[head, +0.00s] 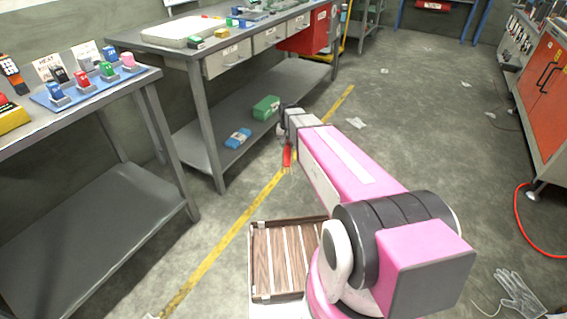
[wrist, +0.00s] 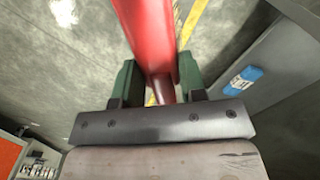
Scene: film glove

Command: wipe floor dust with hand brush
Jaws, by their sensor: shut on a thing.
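My gripper (wrist: 157,78) has its two green fingers closed around a red handle, which I take to be the hand brush (wrist: 150,30). In the head view the red brush (head: 287,155) hangs just past the end of my pink arm, above the floor beside the yellow line. The gripper itself is mostly hidden by my arm there. I cannot make out a clear dust patch on the grey floor (head: 420,110).
A workbench (head: 205,95) with a low shelf stands left of the brush; a green box (head: 266,108) and blue packet (head: 238,138) lie on the shelf. Another table (head: 90,200) is nearer left. White scraps (head: 356,123) and a glove (head: 518,293) lie on the floor. An orange cabinet (head: 545,75) stands right.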

